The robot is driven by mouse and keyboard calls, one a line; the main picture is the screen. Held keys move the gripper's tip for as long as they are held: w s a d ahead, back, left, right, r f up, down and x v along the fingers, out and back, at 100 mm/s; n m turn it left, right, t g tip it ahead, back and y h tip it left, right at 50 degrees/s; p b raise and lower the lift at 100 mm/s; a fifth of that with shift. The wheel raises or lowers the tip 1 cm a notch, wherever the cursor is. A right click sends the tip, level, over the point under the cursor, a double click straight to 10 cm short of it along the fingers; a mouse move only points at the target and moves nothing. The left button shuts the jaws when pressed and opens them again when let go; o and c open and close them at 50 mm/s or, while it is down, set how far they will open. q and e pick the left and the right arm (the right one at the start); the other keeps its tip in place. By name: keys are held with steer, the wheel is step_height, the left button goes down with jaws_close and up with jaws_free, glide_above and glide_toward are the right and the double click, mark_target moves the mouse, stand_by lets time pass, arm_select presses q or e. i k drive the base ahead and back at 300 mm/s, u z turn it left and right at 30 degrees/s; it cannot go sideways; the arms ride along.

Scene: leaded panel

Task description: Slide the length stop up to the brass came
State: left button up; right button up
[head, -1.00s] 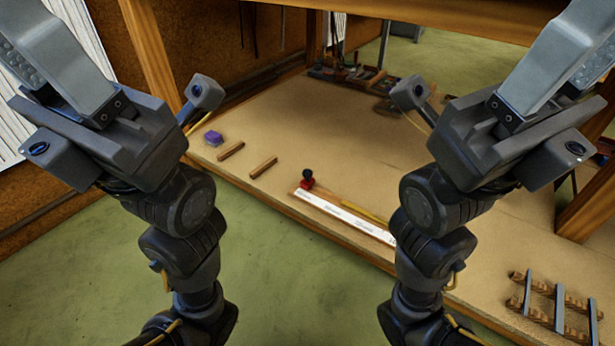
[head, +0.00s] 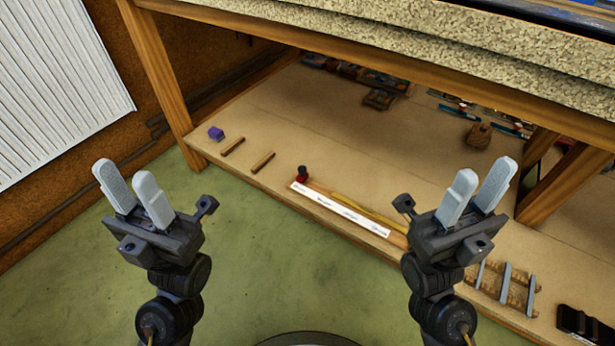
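The length stop (head: 303,173) looks like a small red block with a black knob. It sits at the left end of a wooden board with a white printed strip (head: 340,209) along its front. The brass came (head: 358,212) is a thin yellow bar lying along the board behind the strip; whether its left end touches the stop is too small to tell. My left gripper (head: 128,184) is open and empty over the green floor, left of the stop and in front of the shelf. My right gripper (head: 481,184) is open and empty, right of the board.
The board lies on a low shelf (head: 270,118) under a speckled bench top (head: 420,50). Two wooden bars (head: 262,162) and a purple block (head: 216,133) lie left of the stop. A wooden rack (head: 505,285) stands at the right. Wooden posts (head: 165,85) hold up the bench.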

mark_target(302, 175)
steer(key=k, duration=1.25)
steer(key=u, duration=0.7)
steer(key=i, duration=1.8)
steer(key=z, duration=0.75)
